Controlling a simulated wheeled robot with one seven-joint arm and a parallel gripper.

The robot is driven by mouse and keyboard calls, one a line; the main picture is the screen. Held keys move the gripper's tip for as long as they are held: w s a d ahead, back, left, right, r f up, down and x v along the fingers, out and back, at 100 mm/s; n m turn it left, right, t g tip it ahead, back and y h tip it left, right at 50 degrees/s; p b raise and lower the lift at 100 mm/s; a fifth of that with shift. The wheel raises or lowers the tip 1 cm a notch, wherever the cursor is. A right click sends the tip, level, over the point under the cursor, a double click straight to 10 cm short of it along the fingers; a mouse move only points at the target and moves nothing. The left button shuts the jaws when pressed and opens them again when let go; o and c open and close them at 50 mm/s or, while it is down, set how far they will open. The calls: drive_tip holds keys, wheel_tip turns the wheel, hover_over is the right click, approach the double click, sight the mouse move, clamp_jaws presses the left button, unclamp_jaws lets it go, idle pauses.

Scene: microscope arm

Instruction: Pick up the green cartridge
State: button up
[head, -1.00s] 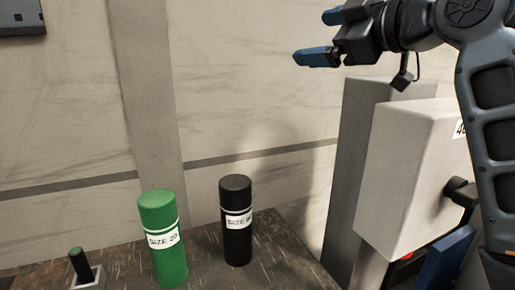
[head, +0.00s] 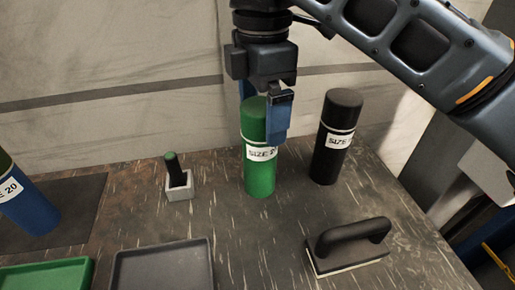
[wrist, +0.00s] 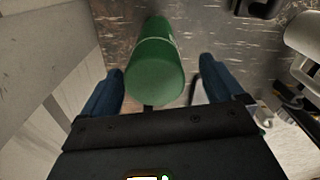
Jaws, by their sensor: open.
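The green cartridge (head: 260,175) stands upright on the dark worktable, with a white label reading SIZE 2 and a partly hidden digit. My gripper (head: 264,112) points down over its top, with blue fingers apart. In the head view one finger is in front of the cartridge and the other is partly hidden behind it. In the wrist view the green cartridge (wrist: 155,75) shows between and beyond the open fingers of my gripper (wrist: 158,88). I see no finger clearly touching it.
A black cartridge (head: 332,150) stands close on the right. A black-handled block (head: 348,250) lies at front right. A small holder (head: 179,190) with a dark, green-topped piece is on the left. A blue cartridge (head: 32,212), a green tray (head: 45,275) and a grey tray (head: 163,268) are further left.

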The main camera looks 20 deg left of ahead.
sight(260, 152)
drive_tip(key=shift+w+a+f, duration=0.1)
drive_tip(key=shift+a+f, duration=0.05)
drive_tip(key=shift+f, duration=1)
drive_tip(key=shift+w+a+f, duration=0.1)
drive_tip(key=shift+f, duration=1.05)
drive_tip(key=shift+c, duration=0.3)
drive_tip(key=c, duration=1.4)
